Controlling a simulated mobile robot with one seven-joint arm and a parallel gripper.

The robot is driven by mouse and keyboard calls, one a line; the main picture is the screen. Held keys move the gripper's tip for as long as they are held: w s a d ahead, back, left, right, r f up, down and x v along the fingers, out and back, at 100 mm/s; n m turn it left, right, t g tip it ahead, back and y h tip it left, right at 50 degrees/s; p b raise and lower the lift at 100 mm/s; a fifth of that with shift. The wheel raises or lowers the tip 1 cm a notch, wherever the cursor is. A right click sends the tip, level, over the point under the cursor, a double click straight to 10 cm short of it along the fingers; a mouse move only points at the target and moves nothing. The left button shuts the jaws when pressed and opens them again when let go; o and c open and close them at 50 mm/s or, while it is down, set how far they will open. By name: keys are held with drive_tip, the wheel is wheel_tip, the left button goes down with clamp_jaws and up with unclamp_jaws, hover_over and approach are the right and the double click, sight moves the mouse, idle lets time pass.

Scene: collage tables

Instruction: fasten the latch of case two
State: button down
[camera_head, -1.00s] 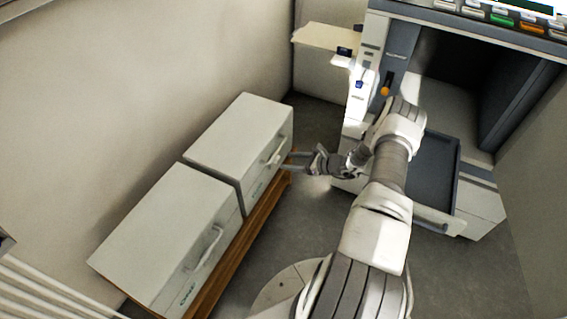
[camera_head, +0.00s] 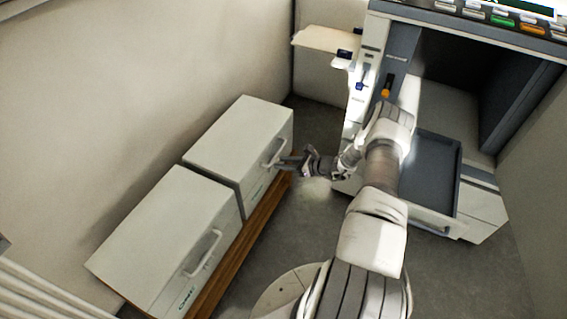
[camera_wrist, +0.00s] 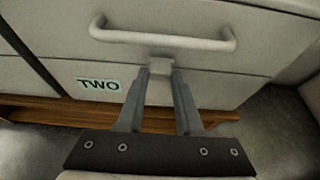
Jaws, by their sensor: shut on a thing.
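Case two (camera_head: 240,139) is the farther of two pale grey cases in the head view. In the wrist view its front (camera_wrist: 220,87) carries a label (camera_wrist: 98,85) reading TWO and a bar handle (camera_wrist: 165,41). A small light grey latch (camera_wrist: 159,66) sits just below the handle, across the seam between lid and body. My gripper (camera_wrist: 160,74) is at the case front with its fingertips at the latch, shut on it. The fingertips cover the lower part of the latch. In the head view my gripper (camera_head: 283,161) reaches the case front from the right.
The other case (camera_head: 165,235) stands nearer, beside case two, both on a low wooden platform (camera_head: 262,217) along the wall. A large machine with a dark open bay and a grey tray (camera_head: 430,175) stands at right. Grey floor lies between.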

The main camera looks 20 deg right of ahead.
drive_tip(key=shift+w+a+r+p, duration=0.15)
drive_tip(key=shift+w+r+p, duration=0.05)
drive_tip(key=shift+r+p, duration=0.2)
drive_tip(key=shift+w+a+g+h+p, duration=0.15)
drive_tip(key=shift+w+g+h+p, duration=0.2)
drive_tip(key=shift+g, duration=0.25)
drive_tip(key=shift+s, duration=0.1)
drive_tip(key=c, duration=0.6)
unclamp_jaws()
drive_tip(key=shift+o, duration=0.2)
drive_tip(key=shift+s, duration=0.1)
drive_tip(key=p+v, duration=0.4)
drive_tip(key=v, duration=1.3)
drive_tip(key=shift+p, duration=0.3)
drive_tip(key=shift+r, duration=0.15)
